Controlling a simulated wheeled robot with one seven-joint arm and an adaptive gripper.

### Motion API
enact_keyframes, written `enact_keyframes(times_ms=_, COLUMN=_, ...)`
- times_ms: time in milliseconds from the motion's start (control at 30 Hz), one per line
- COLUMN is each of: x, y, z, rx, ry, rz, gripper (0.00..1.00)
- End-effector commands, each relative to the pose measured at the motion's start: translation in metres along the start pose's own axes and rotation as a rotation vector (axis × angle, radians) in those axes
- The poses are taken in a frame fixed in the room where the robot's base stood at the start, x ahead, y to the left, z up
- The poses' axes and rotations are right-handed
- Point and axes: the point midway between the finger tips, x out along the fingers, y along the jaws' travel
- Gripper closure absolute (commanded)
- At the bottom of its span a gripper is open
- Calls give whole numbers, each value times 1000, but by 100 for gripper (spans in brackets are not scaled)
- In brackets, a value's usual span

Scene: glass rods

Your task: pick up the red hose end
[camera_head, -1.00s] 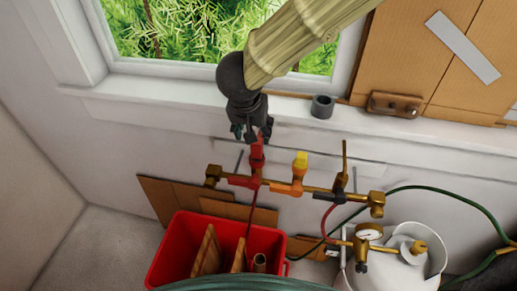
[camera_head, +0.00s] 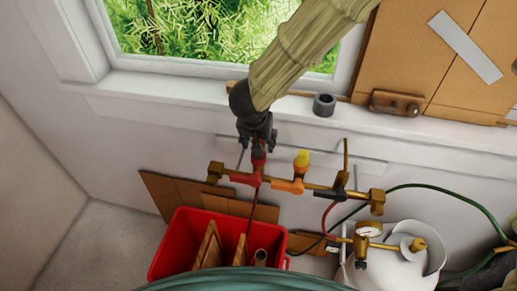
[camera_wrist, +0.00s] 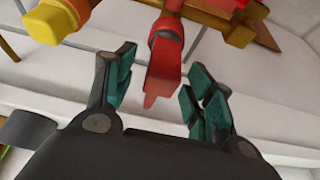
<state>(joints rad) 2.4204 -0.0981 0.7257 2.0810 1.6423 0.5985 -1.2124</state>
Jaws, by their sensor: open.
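A red upright piece (camera_head: 258,162) stands on the left part of a brass pipe manifold. I cannot tell for certain whether it is the red hose end or a valve handle. A thin dark-red hose (camera_head: 250,215) hangs below it into the red bin. My gripper (camera_head: 257,143) points down at the top of the red piece and partly hides it. In the wrist view the red tapered piece (camera_wrist: 163,70) lies between the green-padded fingers of my open gripper (camera_wrist: 160,78), with gaps on both sides. The fingers do not close on it.
An orange valve with a yellow cap (camera_head: 301,160) stands just right on the manifold (camera_head: 322,189). The red bin (camera_head: 180,245) holds boards below. A grey ring (camera_head: 324,105) sits on the sill.

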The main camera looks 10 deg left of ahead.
Motion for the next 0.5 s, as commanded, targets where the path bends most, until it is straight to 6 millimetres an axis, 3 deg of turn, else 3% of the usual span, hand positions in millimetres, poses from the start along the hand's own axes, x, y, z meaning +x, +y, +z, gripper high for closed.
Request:
enact_keyframes(times_ms=67, x=0, y=0, z=0, rx=0, ry=0, rz=0, gripper=48)
enact_keyframes(times_ms=333, x=0, y=0, z=0, rx=0, ry=0, rz=0, gripper=97)
enact_keyframes(times_ms=500, x=0, y=0, z=0, rx=0, ry=0, rz=0, gripper=100)
